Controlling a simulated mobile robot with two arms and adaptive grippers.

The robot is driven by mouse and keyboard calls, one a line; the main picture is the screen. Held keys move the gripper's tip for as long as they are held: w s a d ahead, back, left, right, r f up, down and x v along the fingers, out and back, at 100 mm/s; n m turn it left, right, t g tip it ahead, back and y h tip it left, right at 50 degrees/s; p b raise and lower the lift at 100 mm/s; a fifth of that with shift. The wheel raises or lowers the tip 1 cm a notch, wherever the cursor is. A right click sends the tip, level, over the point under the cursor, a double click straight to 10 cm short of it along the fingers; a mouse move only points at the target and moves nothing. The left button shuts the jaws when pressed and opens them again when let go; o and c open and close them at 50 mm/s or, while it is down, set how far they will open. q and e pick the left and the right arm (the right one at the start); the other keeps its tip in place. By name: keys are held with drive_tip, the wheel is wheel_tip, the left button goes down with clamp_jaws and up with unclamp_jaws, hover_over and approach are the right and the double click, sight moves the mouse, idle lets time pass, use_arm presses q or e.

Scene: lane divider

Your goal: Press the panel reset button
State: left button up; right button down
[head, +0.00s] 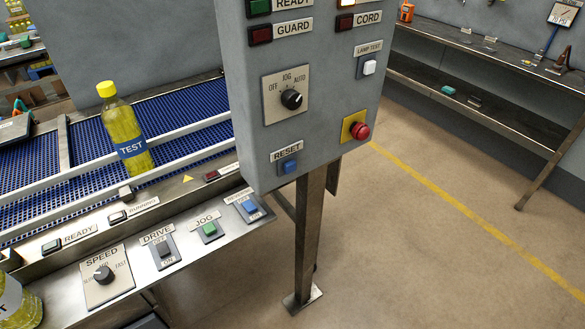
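The panel (240,80) is a grey box on a metal post, in the middle of the head view. Its blue reset button (289,167) sits at the lower left of the panel face, under a label reading RESET. Nothing covers the button, and nothing touches it. Neither of my grippers shows in the head view.
A red mushroom button (358,131), a rotary selector (291,99) and a white lamp test button (368,67) share the panel. A conveyor (180,115) with a yellow TEST bottle (124,128) and a control ledge stand left. Open floor (400,240) lies right.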

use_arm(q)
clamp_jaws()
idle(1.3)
